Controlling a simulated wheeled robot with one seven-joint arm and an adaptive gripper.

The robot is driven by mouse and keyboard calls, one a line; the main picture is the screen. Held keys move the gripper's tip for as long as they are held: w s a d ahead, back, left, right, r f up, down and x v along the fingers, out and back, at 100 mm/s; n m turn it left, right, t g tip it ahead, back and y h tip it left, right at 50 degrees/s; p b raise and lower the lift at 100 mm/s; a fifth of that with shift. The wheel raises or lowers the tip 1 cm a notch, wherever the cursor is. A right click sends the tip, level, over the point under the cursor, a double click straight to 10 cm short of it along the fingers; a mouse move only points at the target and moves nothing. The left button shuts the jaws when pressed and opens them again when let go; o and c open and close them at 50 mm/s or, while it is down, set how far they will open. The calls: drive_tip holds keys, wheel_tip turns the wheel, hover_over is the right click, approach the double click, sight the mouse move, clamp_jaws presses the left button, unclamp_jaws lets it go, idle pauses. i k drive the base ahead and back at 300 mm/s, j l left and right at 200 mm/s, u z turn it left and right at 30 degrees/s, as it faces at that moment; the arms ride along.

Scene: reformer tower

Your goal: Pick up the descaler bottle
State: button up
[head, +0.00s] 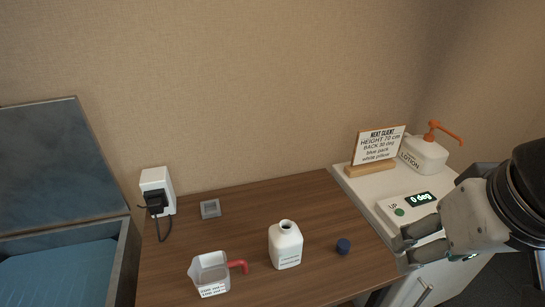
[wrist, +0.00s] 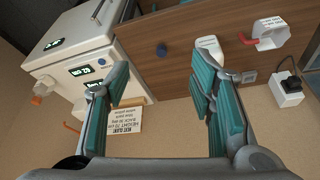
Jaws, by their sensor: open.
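The white bottle (head: 285,247) stands upright on the wooden top, its neck open and uncapped. Its small label is too blurred to read. A blue cap (head: 343,246) lies to its right. My gripper (head: 403,251) is open and empty, right of the bottle and cap, near the edge of the white cabinet. In the wrist view, the bottle (wrist: 209,47) shows beyond the right finger, partly hidden by it. The cap (wrist: 162,49) shows between the fingers there. Neither is touched by the gripper.
A white jug with a red handle (head: 209,273) stands left of the bottle. Behind are a small grey square (head: 210,209) and a plugged wall socket (head: 157,190). The white cabinet (head: 352,184) at right carries a sign (head: 378,146), a lotion pump (head: 424,155) and a display box (head: 408,206).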

sight(285, 240)
drive_tip(key=j+u, duration=0.25)
drive_tip(key=j, duration=0.8)
drive_tip(key=i+j+u, duration=0.2)
drive_tip(key=j, duration=0.8)
drive_tip(key=k, duration=0.1)
